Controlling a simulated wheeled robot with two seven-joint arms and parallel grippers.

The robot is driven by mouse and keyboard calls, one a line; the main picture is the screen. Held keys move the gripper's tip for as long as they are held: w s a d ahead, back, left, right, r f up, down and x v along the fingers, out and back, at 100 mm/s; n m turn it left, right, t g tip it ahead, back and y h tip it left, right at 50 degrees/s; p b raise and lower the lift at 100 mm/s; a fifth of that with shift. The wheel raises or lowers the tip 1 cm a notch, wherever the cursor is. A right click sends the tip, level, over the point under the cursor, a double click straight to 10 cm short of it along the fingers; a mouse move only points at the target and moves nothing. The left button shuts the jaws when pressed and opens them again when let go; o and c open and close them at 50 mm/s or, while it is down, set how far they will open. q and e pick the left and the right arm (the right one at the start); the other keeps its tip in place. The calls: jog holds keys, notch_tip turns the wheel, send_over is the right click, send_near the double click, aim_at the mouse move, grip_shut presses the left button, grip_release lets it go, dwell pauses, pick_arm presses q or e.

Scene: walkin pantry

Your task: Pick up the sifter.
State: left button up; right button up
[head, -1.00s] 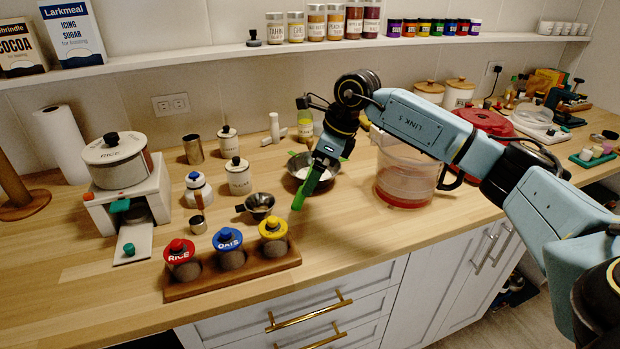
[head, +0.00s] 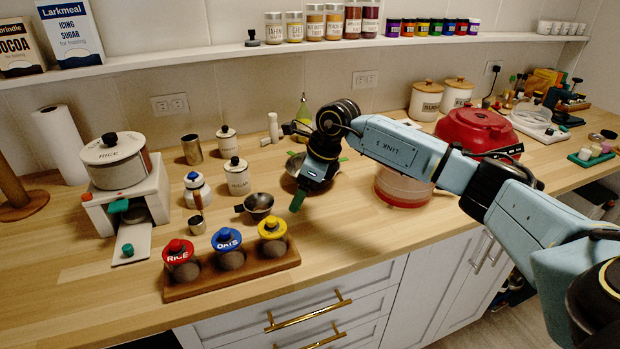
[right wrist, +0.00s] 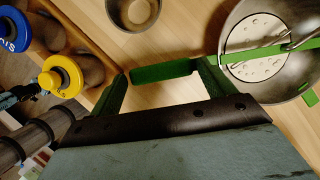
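The sifter seems to be the round metal bowl-like thing (head: 291,166) on the counter, with green parts at its sides; my right arm partly covers it in the head view. In the right wrist view it (right wrist: 240,77) shows a pale perforated disc and a green bar across it. A dark green grip (right wrist: 165,72) lies between my right fingers, seemingly in line with that bar. My right gripper (head: 298,203) is in front of the bowl, fingers pointing down; in the wrist view its green fingers (right wrist: 166,84) stand wide apart. My left gripper is not in view.
A small metal cup with a dark handle (head: 258,206) and a wooden rack (head: 225,282) with rice, oats and yellow-lidded jars stand left of the gripper. Front counter right of the rack is clear.

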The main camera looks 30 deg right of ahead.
jog(key=c, duration=1.2)
jog(key=shift+c, duration=0.4)
jog(key=shift+r, duration=0.2)
